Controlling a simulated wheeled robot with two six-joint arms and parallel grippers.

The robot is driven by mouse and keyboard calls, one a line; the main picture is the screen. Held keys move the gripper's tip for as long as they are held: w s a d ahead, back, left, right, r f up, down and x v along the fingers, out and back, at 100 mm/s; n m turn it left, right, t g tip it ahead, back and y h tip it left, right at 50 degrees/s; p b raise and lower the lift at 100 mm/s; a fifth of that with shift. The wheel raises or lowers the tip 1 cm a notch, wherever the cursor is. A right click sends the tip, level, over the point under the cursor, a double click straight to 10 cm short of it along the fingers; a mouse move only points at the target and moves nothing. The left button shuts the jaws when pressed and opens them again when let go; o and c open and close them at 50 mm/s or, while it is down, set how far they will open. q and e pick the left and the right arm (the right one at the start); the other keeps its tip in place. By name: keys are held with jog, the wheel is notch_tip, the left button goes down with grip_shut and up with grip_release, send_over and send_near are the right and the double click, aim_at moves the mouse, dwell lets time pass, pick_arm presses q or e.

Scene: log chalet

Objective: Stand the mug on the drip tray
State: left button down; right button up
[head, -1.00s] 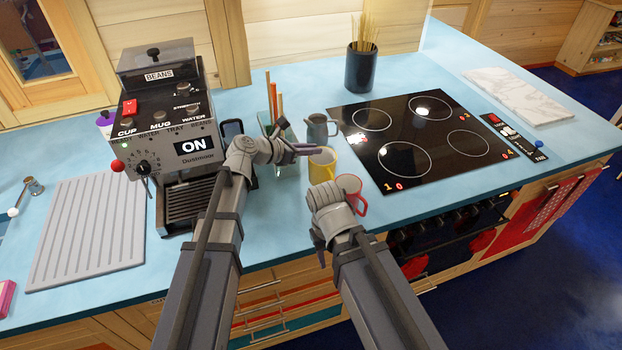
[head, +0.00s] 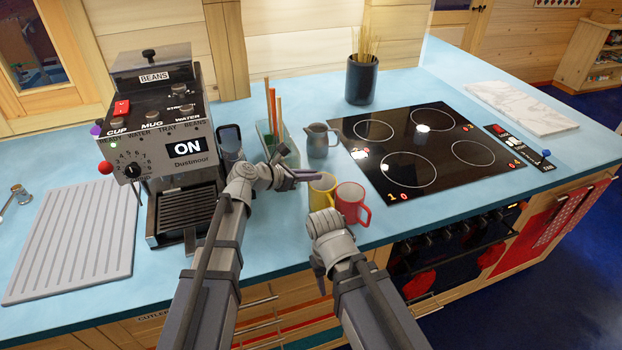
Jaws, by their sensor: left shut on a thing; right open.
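A yellow mug (head: 322,191) is near the counter's front edge, upright, in the jaws of my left gripper (head: 312,178). My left gripper is shut on it from the left side. I cannot tell whether its base touches the counter. A red mug (head: 352,204) stands just right of it, handle to the right. The slatted drip tray (head: 184,210) is at the foot of the coffee machine (head: 165,140), left of my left gripper; nothing stands on it. My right gripper (head: 318,266) is open, low in front of the mugs, its fingers partly hidden by its own wrist.
A grey jug (head: 320,141) and a glass container with sticks (head: 268,140) stand behind the mugs. The black hob (head: 415,152) is to the right. A ridged grey draining board (head: 75,240) lies left of the machine. My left forearm crosses in front of the machine's right side.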

pick_arm(q)
jog(key=shift+f, duration=0.15)
jog(key=c, duration=0.9)
grip_release()
jog(key=shift+r, duration=0.2)
jog(key=shift+s+a+r, duration=0.2)
jog(key=shift+s+a, duration=0.05)
pick_arm(e)
notch_tip(320, 180, up, 5)
jog(key=p, duration=0.5)
jog(key=shift+r, duration=0.1)
pick_arm(q)
jog(key=v, duration=1.1)
jog(key=shift+s+a, duration=0.1)
pick_arm(e)
jog(key=shift+c, duration=0.2)
